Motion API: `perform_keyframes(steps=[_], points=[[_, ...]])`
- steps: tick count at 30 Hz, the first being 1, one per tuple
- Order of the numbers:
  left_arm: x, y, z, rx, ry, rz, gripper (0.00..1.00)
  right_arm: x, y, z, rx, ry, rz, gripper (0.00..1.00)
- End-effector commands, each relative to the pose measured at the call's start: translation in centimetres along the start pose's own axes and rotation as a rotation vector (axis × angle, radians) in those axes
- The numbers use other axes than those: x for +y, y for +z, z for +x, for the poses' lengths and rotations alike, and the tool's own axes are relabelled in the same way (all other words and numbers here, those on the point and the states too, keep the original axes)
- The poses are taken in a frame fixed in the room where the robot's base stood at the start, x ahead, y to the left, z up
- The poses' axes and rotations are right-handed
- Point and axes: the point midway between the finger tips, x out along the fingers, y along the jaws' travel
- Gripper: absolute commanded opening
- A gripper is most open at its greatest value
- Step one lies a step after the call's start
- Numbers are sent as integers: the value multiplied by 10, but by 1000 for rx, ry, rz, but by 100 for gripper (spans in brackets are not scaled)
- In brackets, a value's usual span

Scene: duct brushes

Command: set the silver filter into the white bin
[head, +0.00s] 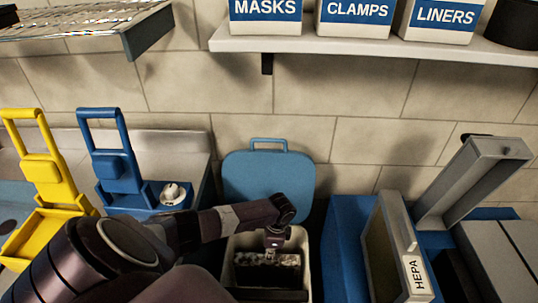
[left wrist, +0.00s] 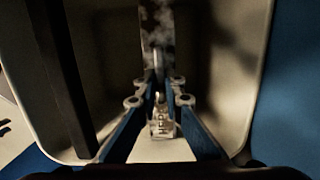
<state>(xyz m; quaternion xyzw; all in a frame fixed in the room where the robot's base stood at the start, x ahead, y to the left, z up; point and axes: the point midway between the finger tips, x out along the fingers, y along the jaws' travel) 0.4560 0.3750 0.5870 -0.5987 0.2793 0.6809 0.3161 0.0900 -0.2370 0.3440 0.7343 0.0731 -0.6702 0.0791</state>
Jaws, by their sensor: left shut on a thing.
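The white bin (head: 228,262) stands open below the wall, in front of a blue lid-like panel. My left gripper (head: 274,243) reaches down into the bin mouth and is shut on the silver filter (head: 267,268), whose face looks dark and mottled with grey. The filter is within the bin's rim; whether it touches the floor I cannot tell. The left wrist view looks down into the bin (left wrist: 105,60), with the left gripper (left wrist: 158,92) closed on the filter's narrow edge (left wrist: 158,30). My right gripper is not in view.
The blue panel (head: 268,187) stands behind the bin. A HEPA-labelled cover (head: 415,275) and an open grey housing (head: 478,180) are at right. Yellow (head: 42,170) and blue (head: 118,170) dustpan-like holders stand at left. A shelf (head: 370,46) with labelled boxes hangs above.

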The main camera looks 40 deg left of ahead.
Motion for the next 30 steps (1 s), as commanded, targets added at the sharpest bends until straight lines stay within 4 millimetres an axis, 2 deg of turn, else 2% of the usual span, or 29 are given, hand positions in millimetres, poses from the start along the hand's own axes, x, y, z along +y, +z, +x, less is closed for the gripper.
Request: perform_keyframes(steps=[6,15,30], points=[[0,-3,20,1,-1,-1,0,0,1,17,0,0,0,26],[0,-6,38,1,0,-1,0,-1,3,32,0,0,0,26],[0,-6,43,2,0,0,0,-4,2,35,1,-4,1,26]])
